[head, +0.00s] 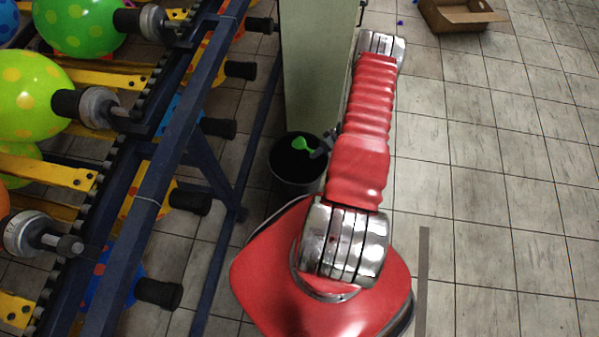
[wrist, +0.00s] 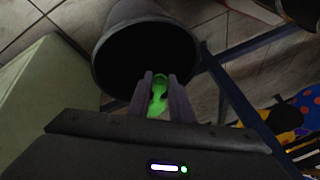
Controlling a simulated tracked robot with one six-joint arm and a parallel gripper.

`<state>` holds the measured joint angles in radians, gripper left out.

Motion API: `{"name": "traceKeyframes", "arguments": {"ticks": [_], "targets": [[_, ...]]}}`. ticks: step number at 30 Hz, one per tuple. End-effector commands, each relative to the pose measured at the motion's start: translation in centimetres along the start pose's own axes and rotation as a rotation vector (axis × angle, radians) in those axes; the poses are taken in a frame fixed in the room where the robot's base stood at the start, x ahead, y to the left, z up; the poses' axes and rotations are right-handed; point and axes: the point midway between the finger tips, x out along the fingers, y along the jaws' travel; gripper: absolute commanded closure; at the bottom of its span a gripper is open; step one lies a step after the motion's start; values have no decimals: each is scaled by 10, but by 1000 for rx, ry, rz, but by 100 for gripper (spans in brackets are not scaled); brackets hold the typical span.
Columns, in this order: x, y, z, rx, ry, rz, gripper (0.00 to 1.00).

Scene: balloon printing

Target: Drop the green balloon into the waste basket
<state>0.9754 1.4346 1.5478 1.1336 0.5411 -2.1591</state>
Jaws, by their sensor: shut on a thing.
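A limp green balloon (head: 304,144) shows over the dark mouth of the waste basket (head: 291,181) in the head view. In the wrist view the green balloon (wrist: 158,92) sits between the two fingers of my gripper (wrist: 160,82), which is shut on it. The black waste basket (wrist: 108,68) opens just beyond the fingertips, and the balloon is in front of its opening. In the head view my gripper (head: 322,148) is partly hidden by my red arm. The inside of the basket is dark, so I cannot tell what lies in it.
A pale green panel (head: 316,70) stands right behind the basket. A blue-framed rack (head: 180,120) with spotted inflated balloons (head: 28,95) runs along the left. A cardboard box (head: 455,14) lies at the top right. The tiled floor on the right is mostly clear.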

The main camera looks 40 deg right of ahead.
Motion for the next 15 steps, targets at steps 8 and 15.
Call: {"name": "traceKeyframes", "arguments": {"ticks": [8,15], "targets": [[26,9,11,1,0,0,99],[37,12,16,1,0,0,99]]}}
